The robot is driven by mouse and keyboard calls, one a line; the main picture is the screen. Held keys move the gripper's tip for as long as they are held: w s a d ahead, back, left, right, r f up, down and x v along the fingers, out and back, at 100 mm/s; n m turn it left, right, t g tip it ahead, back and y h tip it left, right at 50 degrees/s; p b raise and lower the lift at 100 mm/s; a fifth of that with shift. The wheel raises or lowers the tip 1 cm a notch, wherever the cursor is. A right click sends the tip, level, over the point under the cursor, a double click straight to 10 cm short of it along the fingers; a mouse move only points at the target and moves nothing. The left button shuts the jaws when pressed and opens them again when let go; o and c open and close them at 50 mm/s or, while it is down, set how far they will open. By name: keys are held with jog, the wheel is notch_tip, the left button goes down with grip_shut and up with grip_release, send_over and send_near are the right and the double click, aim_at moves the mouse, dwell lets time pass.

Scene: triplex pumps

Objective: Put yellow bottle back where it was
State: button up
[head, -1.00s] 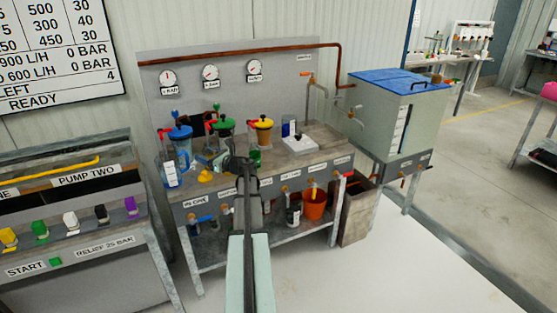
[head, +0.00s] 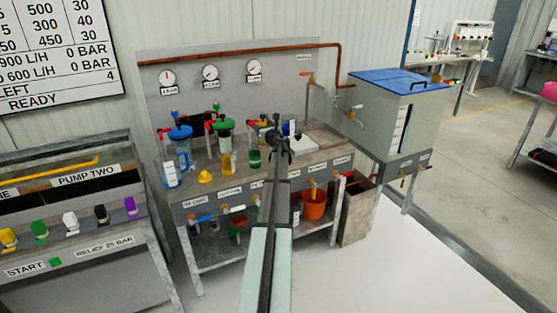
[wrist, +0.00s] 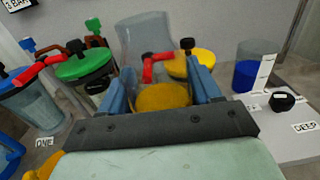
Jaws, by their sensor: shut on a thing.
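My gripper (head: 281,152) is above the bench on the right of the pots. In the wrist view its two blue fingers (wrist: 160,92) are closed around a clear vessel with yellow contents (wrist: 160,98), its clear part rising above them. In the head view my gripper hides most of whatever is in the jaws. A small clear bottle with yellow contents (head: 227,164) shows on the bench left of my arm; I cannot tell if it is the same vessel. A green bottle (head: 254,159) stands to its right.
Pots with blue (head: 180,132), green (head: 222,124) and yellow lids (wrist: 202,62) stand behind, with red handles. A blue-filled clear cup (wrist: 252,76) is on the right by a white device (wrist: 275,122). A yellow cone-like piece (head: 205,177) lies near the bench's front edge.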

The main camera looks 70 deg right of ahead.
jog(key=s+d+f+m+g+h, duration=0.1)
jog(key=s+d+f+g, duration=0.15)
jog(key=s+d, duration=0.25)
jog(key=shift+t, duration=0.45)
jog(key=shift+s+a+f, duration=0.1)
jog(key=shift+f, duration=2.25)
jog(key=shift+a+f, duration=0.1)
jog(key=shift+f, duration=2.25)
jog(key=o, duration=1.2)
jog(key=shift+f, duration=0.15)
jog(key=shift+s+a, duration=0.1)
jog(key=shift+a, duration=0.05)
jog(key=v, duration=1.1)
jog(key=shift+s+a, duration=0.15)
jog(key=shift+a, duration=0.2)
